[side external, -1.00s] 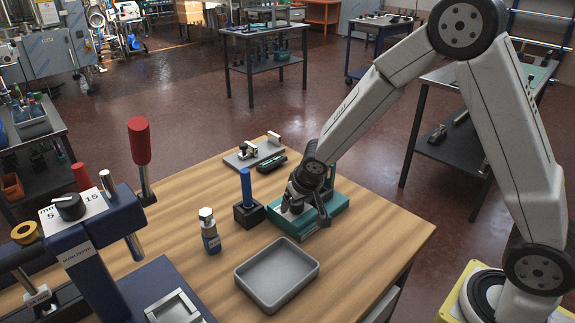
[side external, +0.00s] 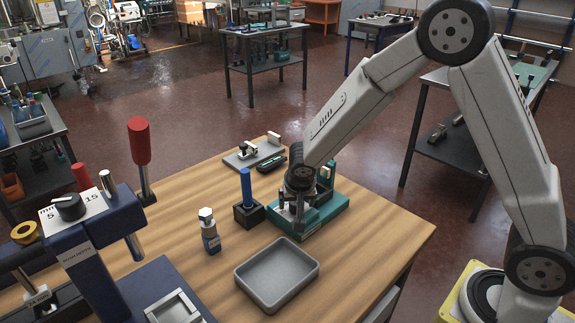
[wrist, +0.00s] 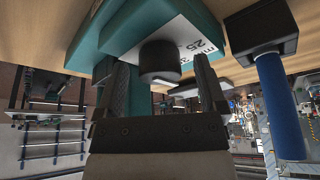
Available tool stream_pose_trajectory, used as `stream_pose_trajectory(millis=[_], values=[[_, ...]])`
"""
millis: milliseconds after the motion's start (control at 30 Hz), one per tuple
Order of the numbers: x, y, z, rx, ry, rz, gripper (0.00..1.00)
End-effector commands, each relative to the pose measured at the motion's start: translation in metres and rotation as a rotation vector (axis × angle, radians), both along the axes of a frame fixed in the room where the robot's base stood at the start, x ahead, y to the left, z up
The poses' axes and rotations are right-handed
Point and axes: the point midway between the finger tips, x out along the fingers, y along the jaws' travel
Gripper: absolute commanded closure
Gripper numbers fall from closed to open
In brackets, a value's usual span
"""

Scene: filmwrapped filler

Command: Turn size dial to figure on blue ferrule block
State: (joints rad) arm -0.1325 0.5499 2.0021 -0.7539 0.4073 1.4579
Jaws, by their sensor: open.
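A teal unit (side external: 325,208) stands on the wooden bench; it also shows in the wrist view (wrist: 128,28). Its black round dial (wrist: 160,60) sits by a white plate (wrist: 192,42) marked "mm" and "25"; other marks are partly hidden. My gripper (side external: 293,212) points down over the unit. In the wrist view my gripper (wrist: 162,82) is open, with one finger on each side of the dial; I cannot tell whether they touch it.
A black block with a blue rod (side external: 246,188) stands close left of the teal unit. A grey tray (side external: 277,272) lies in front. A dark blue press (side external: 85,240) with another dial (side external: 70,207) and a red-handled lever (side external: 139,141) stand left. The bench's right front is clear.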

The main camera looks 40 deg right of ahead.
Motion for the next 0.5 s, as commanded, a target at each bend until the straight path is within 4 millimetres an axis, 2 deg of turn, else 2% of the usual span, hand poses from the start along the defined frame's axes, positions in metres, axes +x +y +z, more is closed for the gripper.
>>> stream_pose_trajectory(millis=[367,500], values=[[0.001,0.001,0.000,0.000,0.000,-0.265,0.10],[-0.003,0.007,0.017,0.002,-0.004,-0.265,0.10]])
